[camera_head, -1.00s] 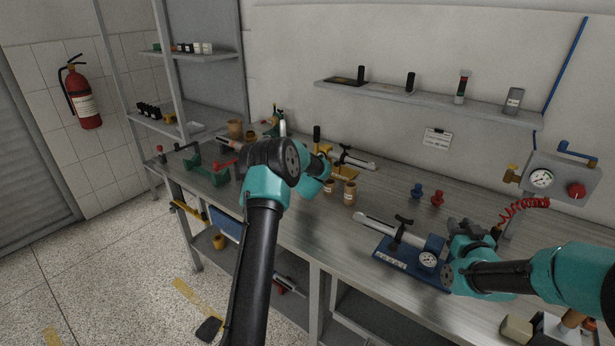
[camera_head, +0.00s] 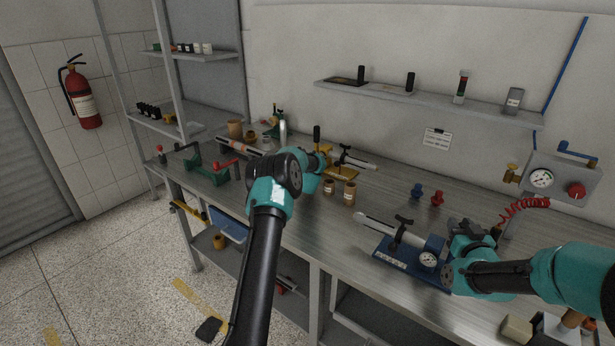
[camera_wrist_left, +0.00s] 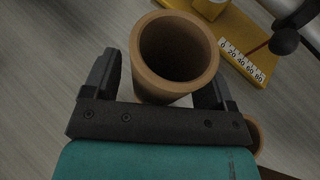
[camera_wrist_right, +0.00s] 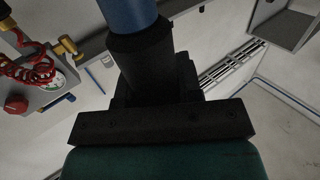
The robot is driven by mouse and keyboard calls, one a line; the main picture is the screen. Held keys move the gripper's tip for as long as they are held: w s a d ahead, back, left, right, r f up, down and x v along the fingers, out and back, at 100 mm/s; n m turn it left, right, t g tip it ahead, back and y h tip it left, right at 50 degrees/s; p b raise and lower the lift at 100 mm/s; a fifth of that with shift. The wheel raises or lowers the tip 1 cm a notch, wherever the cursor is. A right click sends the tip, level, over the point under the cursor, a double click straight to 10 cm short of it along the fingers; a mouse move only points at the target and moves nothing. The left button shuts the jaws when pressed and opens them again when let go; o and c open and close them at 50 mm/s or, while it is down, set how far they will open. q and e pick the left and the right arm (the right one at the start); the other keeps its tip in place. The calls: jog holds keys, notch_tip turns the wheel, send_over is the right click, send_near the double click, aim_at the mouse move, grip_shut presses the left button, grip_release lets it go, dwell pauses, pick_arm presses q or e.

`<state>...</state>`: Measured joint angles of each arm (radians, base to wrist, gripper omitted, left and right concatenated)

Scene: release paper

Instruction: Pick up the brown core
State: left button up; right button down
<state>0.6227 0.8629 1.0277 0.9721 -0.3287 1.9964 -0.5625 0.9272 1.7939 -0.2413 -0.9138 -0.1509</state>
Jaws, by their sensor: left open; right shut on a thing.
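A brown core (camera_wrist_left: 176,55), a hollow open-topped tube, stands between the two fingers of my left gripper (camera_wrist_left: 160,80) in the left wrist view. The fingers are open on either side of it. Part of another brown cylinder (camera_wrist_left: 255,138) shows at lower right. In the head view my left gripper (camera_head: 324,162) is partly hidden by its wrist, beside two small brown cylinders (camera_head: 329,187) (camera_head: 350,194). I cannot tell which is the core between my fingers. My right gripper (camera_wrist_right: 155,85) is shut on a dark cylindrical piece with a blue top (camera_wrist_right: 128,14).
A yellow stand with a scale (camera_wrist_left: 240,45) is close right of the core. A blue device with a gauge (camera_head: 410,255) sits near my right gripper. Blue and red small pieces (camera_head: 437,199) stand mid-bench. More brown cylinders (camera_head: 235,128) stand at the back left.

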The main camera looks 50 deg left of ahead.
pick_arm(q)
jog(key=shift+a, duration=0.1)
dwell(0.4)
jog(key=c, duration=1.1)
jog(key=shift+o, duration=0.2)
notch_tip(320, 180, up, 10)
dwell(0.7)
